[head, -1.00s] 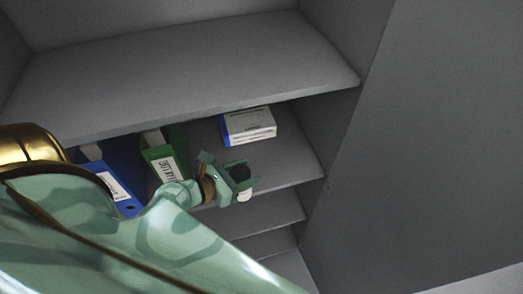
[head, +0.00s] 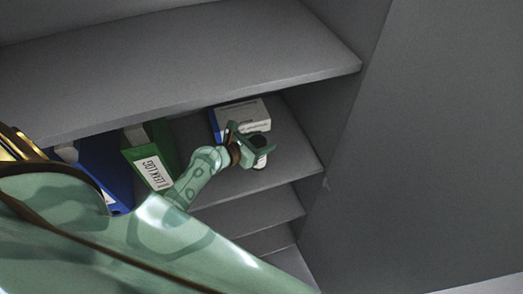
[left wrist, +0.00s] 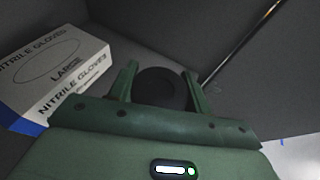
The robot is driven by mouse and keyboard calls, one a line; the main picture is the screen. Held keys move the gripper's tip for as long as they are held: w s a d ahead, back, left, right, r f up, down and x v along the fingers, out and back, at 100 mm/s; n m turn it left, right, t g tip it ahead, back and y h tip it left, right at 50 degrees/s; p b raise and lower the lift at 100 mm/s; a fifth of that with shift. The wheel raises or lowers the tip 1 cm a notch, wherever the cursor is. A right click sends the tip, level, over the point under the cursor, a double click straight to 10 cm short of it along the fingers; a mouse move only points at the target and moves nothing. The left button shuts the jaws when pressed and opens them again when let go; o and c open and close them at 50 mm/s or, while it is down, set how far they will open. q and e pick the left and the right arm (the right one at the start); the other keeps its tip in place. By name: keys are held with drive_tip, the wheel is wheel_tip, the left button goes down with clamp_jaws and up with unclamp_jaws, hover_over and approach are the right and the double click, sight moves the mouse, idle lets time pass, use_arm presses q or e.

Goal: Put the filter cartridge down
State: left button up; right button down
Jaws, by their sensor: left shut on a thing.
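The filter cartridge (head: 260,142) shows a black round top and a bit of white side below it. My left gripper (head: 252,150) is shut on it, over the shelf (head: 293,150) with the binders and near its front edge. In the left wrist view the cartridge's black top (left wrist: 160,88) sits between the two green fingers of my left gripper (left wrist: 163,84). Its lower part is mostly hidden, and I cannot tell whether it touches the shelf. My right gripper is not in view.
A white and blue nitrile gloves box (head: 243,115), also in the left wrist view (left wrist: 62,68), stands just behind and left of the gripper. A green binder (head: 150,157) and a blue binder (head: 103,172) stand further left. An upper shelf (head: 200,65) overhangs. Bare shelf shows at right.

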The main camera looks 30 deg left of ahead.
use_arm(q)
wheel_tip(320, 180, down, 3)
drive_tip(key=shift+w+r+b, duration=0.1)
drive_tip(key=shift+w+b, duration=0.05)
drive_tip(key=shift+b, duration=0.55)
drive_tip(key=shift+f, duration=0.35)
drive_tip(key=o, duration=1.4)
drive_tip(key=shift+f, duration=0.15)
drive_tip(key=shift+c, duration=0.2)
